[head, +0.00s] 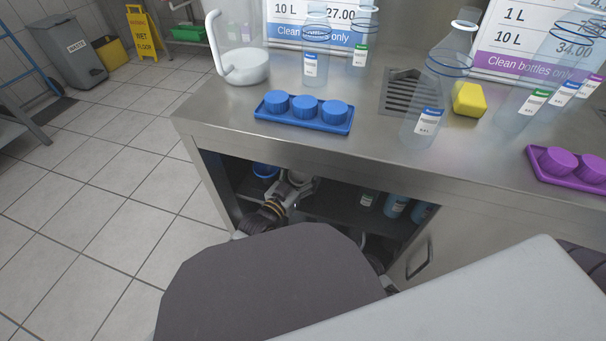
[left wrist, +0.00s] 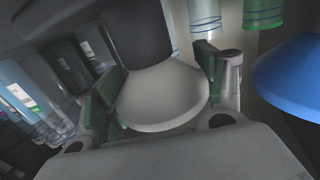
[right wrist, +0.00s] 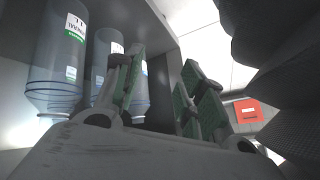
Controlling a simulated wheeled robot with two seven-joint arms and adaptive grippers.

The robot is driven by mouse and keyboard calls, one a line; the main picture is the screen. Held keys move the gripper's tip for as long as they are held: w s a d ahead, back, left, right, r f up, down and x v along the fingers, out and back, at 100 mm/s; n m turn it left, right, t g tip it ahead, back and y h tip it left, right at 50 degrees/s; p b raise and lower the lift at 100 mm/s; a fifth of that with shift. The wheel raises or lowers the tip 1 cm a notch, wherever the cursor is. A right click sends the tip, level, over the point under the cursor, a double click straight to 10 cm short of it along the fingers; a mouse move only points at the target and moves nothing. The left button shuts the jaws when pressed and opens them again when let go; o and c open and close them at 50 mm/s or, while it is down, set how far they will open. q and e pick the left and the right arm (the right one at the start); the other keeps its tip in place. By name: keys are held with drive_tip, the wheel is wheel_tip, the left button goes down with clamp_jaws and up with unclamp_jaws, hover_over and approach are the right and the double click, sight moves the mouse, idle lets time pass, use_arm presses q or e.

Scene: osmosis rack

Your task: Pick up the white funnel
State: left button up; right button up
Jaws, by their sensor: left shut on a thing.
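The white funnel (left wrist: 163,97) sits between the green-padded fingers of my left gripper (left wrist: 158,85), with a pad against each side of its wide part. My left gripper is shut on it. In the head view, my left gripper (head: 300,184) reaches into the open cabinet under the counter, where the funnel shows only as a small pale patch. In the right wrist view, my right gripper (right wrist: 160,85) is open, with nothing between its fingers. My arms hide the right gripper in the head view.
A blue funnel (left wrist: 290,80) is close beside my left gripper in the cabinet. Labelled bottles (right wrist: 62,60) stand in the cabinet close to my right gripper. The steel counter (head: 350,160) overhangs the opening and carries a blue cap tray (head: 303,122) and clear bottles.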

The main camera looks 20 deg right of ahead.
sight(303, 179)
use_arm(q)
drive_tip(key=shift+r, duration=0.15)
use_arm(e)
drive_tip(key=shift+s+r, duration=0.1)
use_arm(q)
drive_tip(key=shift+r+p, duration=0.55)
drive_tip(key=shift+p, duration=0.1)
drive_tip(key=shift+r+p, duration=1.4)
drive_tip(key=shift+p, duration=0.05)
drive_tip(key=shift+r+p, duration=0.55)
drive_tip(key=shift+r, duration=0.05)
drive_tip(key=shift+r+p, duration=2.25)
use_arm(e)
drive_tip(key=d+r+g+h, duration=0.1)
drive_tip(key=d+r, duration=0.1)
drive_tip(key=r, duration=0.5)
drive_tip(key=s+d+r+g+h, duration=0.1)
drive_tip(key=d+r+g, duration=0.1)
drive_tip(key=r, duration=0.6)
drive_tip(key=shift+s+r+n+h, duration=0.3)
drive_tip(key=shift+n, duration=0.1)
use_arm(q)
drive_tip(key=shift+r, duration=0.15)
use_arm(e)
drive_tip(key=shift+r, duration=0.2)
